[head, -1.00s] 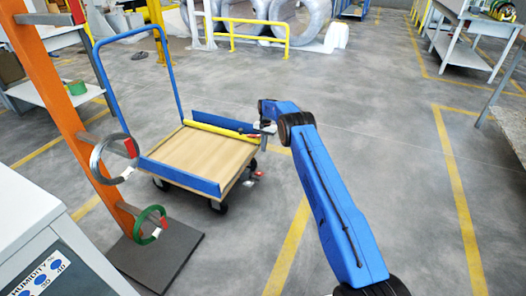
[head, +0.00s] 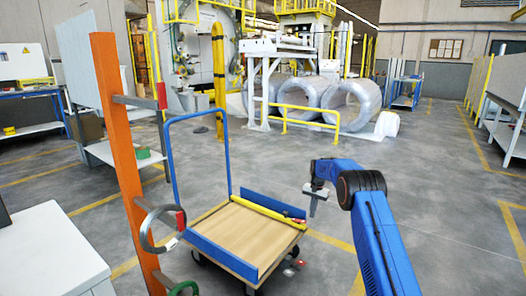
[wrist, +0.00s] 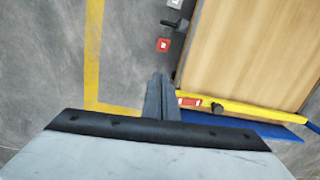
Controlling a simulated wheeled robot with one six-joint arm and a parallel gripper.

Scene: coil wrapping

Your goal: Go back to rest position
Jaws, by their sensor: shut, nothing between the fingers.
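My gripper (head: 315,201) hangs at the end of my blue arm, to the right of the cart in the head view. Its grey fingers (wrist: 161,98) are shut and empty in the wrist view, above the floor beside the cart's edge. The cart (head: 240,240) has a wooden deck, blue side rails and a tall blue handle. The deck is empty apart from a yellow bar (head: 258,208) along its far side, which also shows in the wrist view (wrist: 260,109).
An orange post (head: 123,150) with pegs stands left; a grey coil (head: 148,232) and a partly cut-off green coil (head: 184,288) hang on it. A white cabinet (head: 55,250) is at front left. Large wrapped coils (head: 310,97) lie behind a yellow rail. Floor at right is clear.

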